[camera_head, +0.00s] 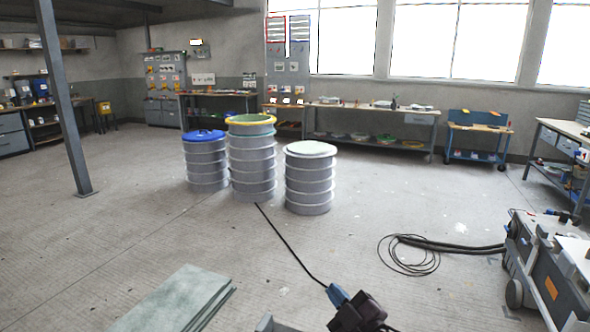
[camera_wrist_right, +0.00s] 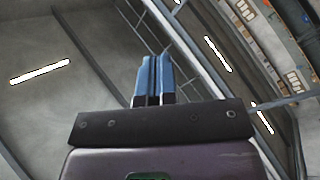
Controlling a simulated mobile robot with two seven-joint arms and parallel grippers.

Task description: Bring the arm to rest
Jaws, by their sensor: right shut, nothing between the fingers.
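My right gripper (camera_head: 337,294) shows at the bottom of the head view, with blue fingers on a dark wrist. It is low in the picture, in front of the open floor, and holds nothing. In the right wrist view its two blue fingers (camera_wrist_right: 154,80) stand side by side, shut, with only a thin dark line between them. Behind them that view shows the ceiling with lights and beams, so the fingers point upward. My left gripper is not in view.
Several ribbed drums stand mid-floor, including a blue-lidded one (camera_head: 206,160) and a pale-topped one (camera_head: 310,180). Green-grey sheets (camera_head: 175,300) lie at the lower left. A wheeled machine (camera_head: 550,265) with a coiled hose (camera_head: 430,243) stands right. A steel post (camera_head: 66,100) rises left.

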